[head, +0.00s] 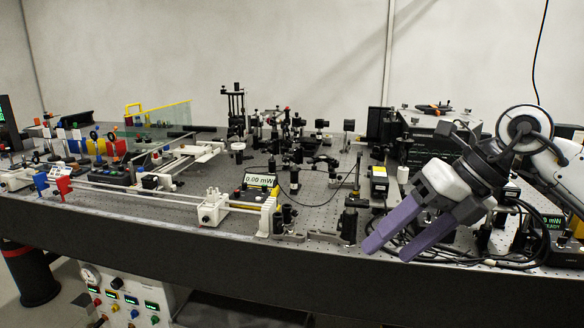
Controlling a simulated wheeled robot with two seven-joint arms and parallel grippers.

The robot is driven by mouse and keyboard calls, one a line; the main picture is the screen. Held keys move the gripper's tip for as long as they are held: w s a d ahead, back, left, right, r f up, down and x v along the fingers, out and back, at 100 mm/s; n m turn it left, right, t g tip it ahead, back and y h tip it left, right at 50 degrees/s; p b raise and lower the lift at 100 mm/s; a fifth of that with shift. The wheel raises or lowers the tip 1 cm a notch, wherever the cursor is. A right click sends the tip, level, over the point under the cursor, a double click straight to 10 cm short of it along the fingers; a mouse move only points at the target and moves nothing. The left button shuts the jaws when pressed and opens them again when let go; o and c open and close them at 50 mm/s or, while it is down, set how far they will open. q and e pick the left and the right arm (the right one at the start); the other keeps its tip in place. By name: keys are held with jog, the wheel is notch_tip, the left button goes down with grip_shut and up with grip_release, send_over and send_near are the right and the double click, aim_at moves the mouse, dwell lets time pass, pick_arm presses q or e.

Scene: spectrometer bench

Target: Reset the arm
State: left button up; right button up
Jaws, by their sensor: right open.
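My right gripper (388,246) is at the right of the head view, on an arm that comes in from the right edge. Its two purple fingers point down and to the left, toward the bench's front edge. The fingers are apart and nothing is between them. The gripper hides part of the bench and cables behind it. It appears in front of or above the optical bench (215,245); whether it touches anything there I cannot tell. My left gripper is not in the head view.
A yellow power meter (261,181) reads 0.00 mW mid-bench. Black optical mounts (285,122) crowd the back. White rails and coloured filters (118,149) fill the left. Black cables (519,262) loop near my right gripper. A control panel (128,305) stands below the bench front.

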jog(key=s+a+f+m+g+y, duration=0.1)
jog(key=s+a+m+y, duration=0.15)
jog(key=a+y, duration=0.5)
jog(key=s+a+f+m+y, duration=0.15)
jog(key=s+a+y, duration=0.3)
jog(key=a, duration=0.55)
jog(key=w+d+f+m+t+h, duration=0.1)
jog(key=d+f+m+t+h, duration=0.6)
jog(key=f+m, duration=0.5)
jog(key=w+d+f+m+t+h, duration=0.1)
jog(key=d+f+m+t+h, duration=0.3)
jog(key=f+m+t, duration=0.75)
jog(key=s+d+f+m+g+h, duration=0.2)
jog(key=s+f+m+g, duration=0.2)
jog(key=s+f, duration=0.5)
jog(key=s+d+f+m+g+h, duration=0.2)
jog(key=s+d+f+m+g, duration=0.1)
jog(key=s+f+m+g, duration=0.2)
jog(key=s+f+g, duration=0.2)
jog(key=s+f, duration=0.2)
jog(key=s, duration=0.1)
jog(key=shift+d+f+h, duration=0.3)
jog(key=shift+f+h, duration=0.05)
jog(key=shift+h, duration=0.05)
